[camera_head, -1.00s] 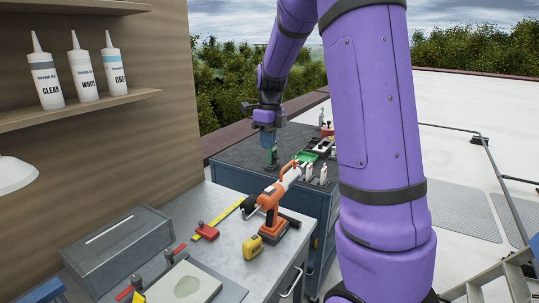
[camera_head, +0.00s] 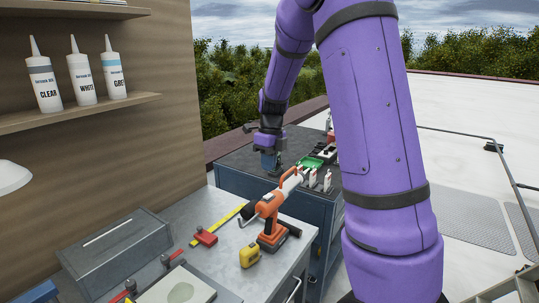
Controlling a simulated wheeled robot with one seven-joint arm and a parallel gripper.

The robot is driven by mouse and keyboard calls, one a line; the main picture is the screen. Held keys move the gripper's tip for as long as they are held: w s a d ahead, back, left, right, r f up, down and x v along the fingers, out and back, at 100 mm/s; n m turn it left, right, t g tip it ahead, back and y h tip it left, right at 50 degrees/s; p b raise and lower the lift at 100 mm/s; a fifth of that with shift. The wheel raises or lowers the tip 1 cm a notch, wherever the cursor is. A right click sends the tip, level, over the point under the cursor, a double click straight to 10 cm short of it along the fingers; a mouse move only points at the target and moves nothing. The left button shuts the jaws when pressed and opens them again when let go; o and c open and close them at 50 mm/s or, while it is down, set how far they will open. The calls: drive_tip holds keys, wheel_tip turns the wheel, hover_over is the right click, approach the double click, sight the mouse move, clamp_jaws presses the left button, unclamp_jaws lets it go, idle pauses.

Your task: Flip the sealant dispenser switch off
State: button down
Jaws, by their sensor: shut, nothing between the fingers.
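The orange sealant dispenser (camera_head: 271,228) stands on the grey workbench on its battery base, with its pale barrel (camera_head: 290,183) pointing up and to the back right. Its switch is too small to make out. My gripper (camera_head: 270,166) is shut and empty, pointing down above the dark cabinet top, behind and slightly left of the dispenser's barrel. It looks apart from the dispenser. My purple arm covers the right part of the cabinet.
A yellow tape measure (camera_head: 250,251), a red clamp (camera_head: 206,237) and a grey toolbox (camera_head: 115,252) are on the workbench (camera_head: 232,270). Sealant tubes (camera_head: 80,75) stand on the wall shelf.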

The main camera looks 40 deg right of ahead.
sight(266, 196)
drive_tip(key=f, duration=0.5)
drive_tip(key=a+f, duration=0.1)
drive_tip(key=f, duration=0.2)
drive_tip(key=shift+s+f, duration=0.2)
drive_tip(key=shift+f, duration=0.05)
